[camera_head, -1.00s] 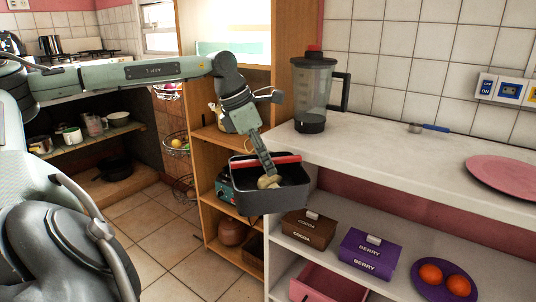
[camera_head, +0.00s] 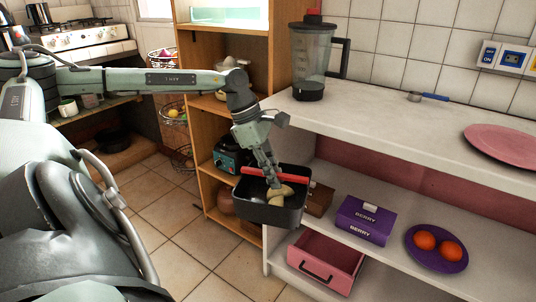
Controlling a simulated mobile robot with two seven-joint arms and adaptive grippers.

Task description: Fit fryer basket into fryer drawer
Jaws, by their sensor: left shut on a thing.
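My left gripper (camera_head: 270,175) is shut on the black fryer basket (camera_head: 268,213), at the red bar (camera_head: 290,178) along its rim. The basket hangs in the air in front of the shelf unit, open side up and slightly tilted. Pale yellow pieces (camera_head: 278,197) lie inside it. Below and to the right, a pink drawer-like box (camera_head: 328,260) with a dark handle stands on the low shelf, its top open and its inside looking empty. I cannot tell for certain that it is the fryer drawer. My right gripper is not in view.
A brown box (camera_head: 319,200) is partly hidden behind the basket. A purple berry box (camera_head: 364,221) and a purple plate (camera_head: 437,262) with orange fruit share its shelf. The white counter (camera_head: 400,125) above holds a blender (camera_head: 312,62). Floor tiles (camera_head: 215,245) are clear at left.

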